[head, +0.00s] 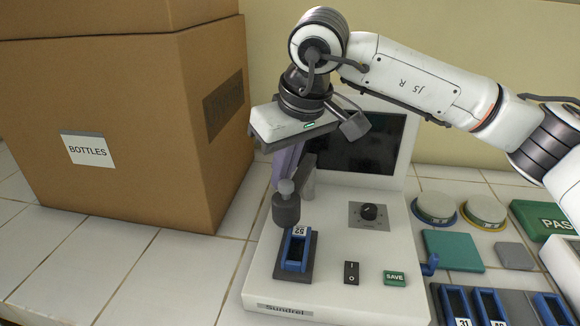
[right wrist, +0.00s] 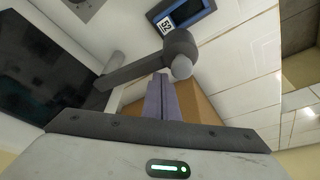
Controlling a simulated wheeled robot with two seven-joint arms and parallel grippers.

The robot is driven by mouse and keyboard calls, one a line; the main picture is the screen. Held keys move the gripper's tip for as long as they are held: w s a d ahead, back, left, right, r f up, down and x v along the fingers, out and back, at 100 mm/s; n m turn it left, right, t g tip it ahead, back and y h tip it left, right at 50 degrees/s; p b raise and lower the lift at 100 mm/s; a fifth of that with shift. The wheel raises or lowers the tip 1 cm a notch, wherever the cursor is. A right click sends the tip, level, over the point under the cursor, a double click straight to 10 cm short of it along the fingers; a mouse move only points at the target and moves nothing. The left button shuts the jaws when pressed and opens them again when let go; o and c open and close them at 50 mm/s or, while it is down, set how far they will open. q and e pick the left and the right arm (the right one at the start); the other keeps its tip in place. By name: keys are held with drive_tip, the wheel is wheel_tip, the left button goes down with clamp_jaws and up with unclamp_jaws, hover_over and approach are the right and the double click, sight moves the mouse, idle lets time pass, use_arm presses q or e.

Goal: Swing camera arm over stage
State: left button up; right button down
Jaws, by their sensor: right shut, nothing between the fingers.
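The camera arm (head: 308,178) is a grey bar on the white Sundrei instrument, with a dark cylindrical camera head (head: 286,211) and a light knob on top. The head is close to the rear edge of the stage (head: 305,272), which carries a blue-framed holder (head: 296,251) marked 52. How far the head overlaps the stage is unclear. My right gripper (head: 281,174) is shut and empty, its purple fingers pointing down beside the knob. In the right wrist view the fingers (right wrist: 159,80) are beside the camera arm (right wrist: 140,68); contact cannot be told. My left gripper is out of view.
A dark screen (head: 365,150) stands behind my right gripper. A dial (head: 368,212), a rocker switch (head: 351,272) and a green SAVE button (head: 394,278) are on the instrument. A large BOTTLES carton (head: 110,110) stands left. Several blue-framed holders and round-lidded containers are at right.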

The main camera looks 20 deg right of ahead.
drive_tip(key=shift+s+d, duration=0.55)
drive_tip(key=shift+d, duration=0.1)
drive_tip(key=shift+s+d+f+b, duration=0.1)
drive_tip(key=shift+s+d+b, duration=0.05)
drive_tip(key=shift+d+b, duration=0.15)
drive_tip(key=shift+d, duration=0.1)
drive_tip(key=w+a, duration=0.2)
drive_tip(key=a, duration=0.2)
drive_tip(key=w+d+v, duration=0.1)
drive_tip(key=v, duration=0.9)
drive_tip(key=shift+w+d, duration=0.3)
drive_tip(key=shift+d, duration=0.05)
